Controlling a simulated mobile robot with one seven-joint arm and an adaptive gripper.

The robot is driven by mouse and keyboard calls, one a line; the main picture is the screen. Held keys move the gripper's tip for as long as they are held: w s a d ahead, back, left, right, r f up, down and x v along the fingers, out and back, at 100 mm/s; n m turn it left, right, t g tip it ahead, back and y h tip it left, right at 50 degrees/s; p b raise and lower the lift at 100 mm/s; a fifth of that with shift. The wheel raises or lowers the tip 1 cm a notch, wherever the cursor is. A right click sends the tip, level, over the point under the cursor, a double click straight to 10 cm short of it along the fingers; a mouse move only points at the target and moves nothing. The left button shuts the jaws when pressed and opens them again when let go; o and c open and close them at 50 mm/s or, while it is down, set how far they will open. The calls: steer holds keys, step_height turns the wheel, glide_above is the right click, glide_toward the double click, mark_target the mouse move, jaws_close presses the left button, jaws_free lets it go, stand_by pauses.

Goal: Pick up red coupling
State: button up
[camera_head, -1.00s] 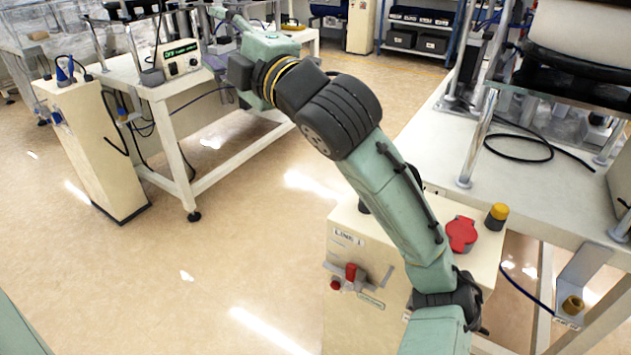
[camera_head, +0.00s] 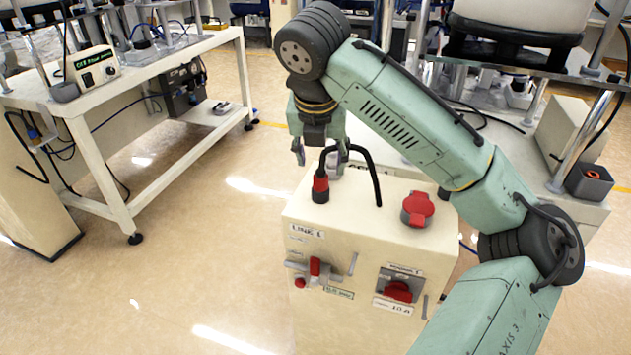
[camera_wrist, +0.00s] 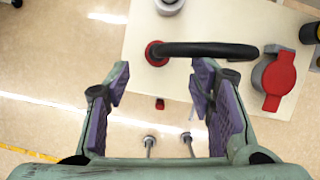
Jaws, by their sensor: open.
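A red-collared black coupling (camera_head: 320,188) stands upright on top of a cream cabinet (camera_head: 340,240), with a black cable arching from it to the right. In the wrist view the red coupling (camera_wrist: 155,53) lies beyond my fingertips, its cable running right. My gripper (camera_head: 318,155) is open and empty, pointing down just behind the coupling in the head view. In the wrist view my gripper (camera_wrist: 160,82) has its purple pads wide apart, with nothing between them. I cannot tell its exact height over the cabinet top.
A red flip-lid socket (camera_head: 418,208) sits right of the coupling. A dark box (camera_head: 590,180) holds an orange-red ring. The floor (camera_head: 200,270) left of the cabinet is clear.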

mark_target(321, 171)
steer(key=x, duration=0.6)
steer(key=shift+w+a+f+p, duration=0.15)
steer(key=shift+w+p, duration=0.1)
steer(key=shift+p, duration=0.15)
steer(key=shift+c, duration=0.2)
jaws_close()
